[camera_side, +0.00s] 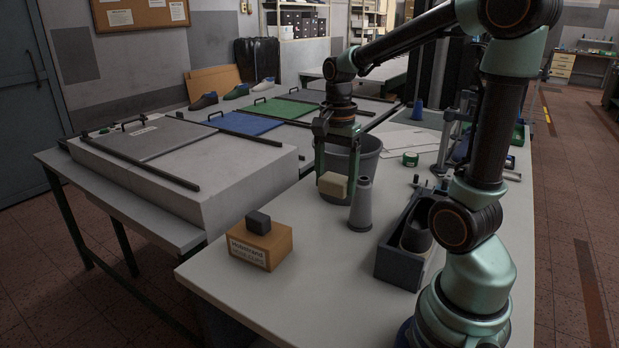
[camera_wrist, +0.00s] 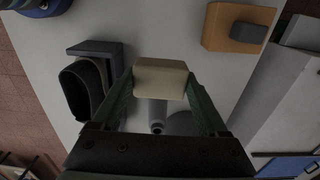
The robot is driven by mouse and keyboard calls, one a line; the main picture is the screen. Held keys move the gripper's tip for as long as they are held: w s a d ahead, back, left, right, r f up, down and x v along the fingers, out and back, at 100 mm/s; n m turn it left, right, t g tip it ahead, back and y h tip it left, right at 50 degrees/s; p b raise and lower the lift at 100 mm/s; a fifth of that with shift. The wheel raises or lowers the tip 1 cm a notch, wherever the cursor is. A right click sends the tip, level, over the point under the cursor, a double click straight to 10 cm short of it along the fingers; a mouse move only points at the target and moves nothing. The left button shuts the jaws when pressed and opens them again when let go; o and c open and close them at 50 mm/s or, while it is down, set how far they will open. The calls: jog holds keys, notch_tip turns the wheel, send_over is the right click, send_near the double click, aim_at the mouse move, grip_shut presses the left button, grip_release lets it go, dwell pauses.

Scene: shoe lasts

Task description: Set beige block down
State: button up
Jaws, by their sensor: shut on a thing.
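The beige block (camera_side: 333,185) is held between the fingers of my gripper (camera_side: 336,160), above the white table (camera_side: 330,255). In the wrist view the beige block (camera_wrist: 160,79) sits between the two green fingertips (camera_wrist: 160,88). My gripper is shut on it. In the side view the block is just left of a grey cone-shaped post (camera_side: 361,207) and in front of a grey bin (camera_side: 366,155). I cannot tell how high the block is above the table.
An orange box (camera_side: 262,248) with a dark block (camera_side: 258,223) on top stands at the table's front left. A dark open tray (camera_side: 397,262) holding a dark rounded object is to the right. The table between them is clear.

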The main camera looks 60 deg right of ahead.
aim_at(339, 261)
jog(key=f, duration=0.6)
jog(key=d+f, duration=0.1)
jog(key=f, duration=0.6)
jog(key=d+f, duration=0.1)
jog(key=f, duration=0.6)
jog(key=shift+s+d, duration=0.2)
jog(key=shift+s, duration=0.2)
jog(key=shift+f, duration=0.15)
jog(key=o, duration=1.3)
